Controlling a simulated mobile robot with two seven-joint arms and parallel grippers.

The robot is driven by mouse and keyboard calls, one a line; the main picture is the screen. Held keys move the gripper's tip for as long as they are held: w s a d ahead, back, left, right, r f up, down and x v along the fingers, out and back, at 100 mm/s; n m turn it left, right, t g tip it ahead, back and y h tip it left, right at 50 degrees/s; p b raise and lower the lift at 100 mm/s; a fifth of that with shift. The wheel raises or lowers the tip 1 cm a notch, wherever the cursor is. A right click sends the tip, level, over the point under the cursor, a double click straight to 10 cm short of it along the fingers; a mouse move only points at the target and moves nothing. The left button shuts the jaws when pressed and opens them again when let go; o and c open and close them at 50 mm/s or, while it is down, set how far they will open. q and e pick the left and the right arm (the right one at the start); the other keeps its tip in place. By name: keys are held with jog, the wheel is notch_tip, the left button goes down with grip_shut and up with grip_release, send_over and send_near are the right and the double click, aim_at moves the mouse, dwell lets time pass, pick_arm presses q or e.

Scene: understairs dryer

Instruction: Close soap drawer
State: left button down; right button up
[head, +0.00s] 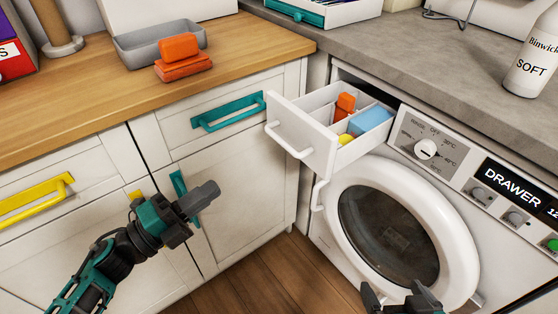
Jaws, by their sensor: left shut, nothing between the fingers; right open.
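The soap drawer (310,152) of the washing machine is pulled open, sticking out from the upper left of the machine's front. It has a white front with a white bar handle (289,140). Inside are an orange block (345,104), a blue block (371,120) and a yellow item partly hidden by the drawer front. My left gripper (207,192) is shut and empty, in front of the cabinet door, left of and below the drawer. My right gripper (402,298) is open at the bottom edge, in front of the round door, below and right of the drawer.
The round washer door (456,245) is shut, with the control panel (425,150) above it. A cabinet with a teal handle (228,112) stands left of the drawer. A white bottle (533,67) stands on the grey counter (420,50). Space before the drawer front is clear.

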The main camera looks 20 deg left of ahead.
aim_at(279, 143)
pick_arm(q)
jog(key=x, duration=1.4)
pick_arm(e)
jog(key=shift+a+f, duration=0.1)
jog(key=shift+a, duration=0.05)
pick_arm(q)
jog(key=shift+s, duration=0.1)
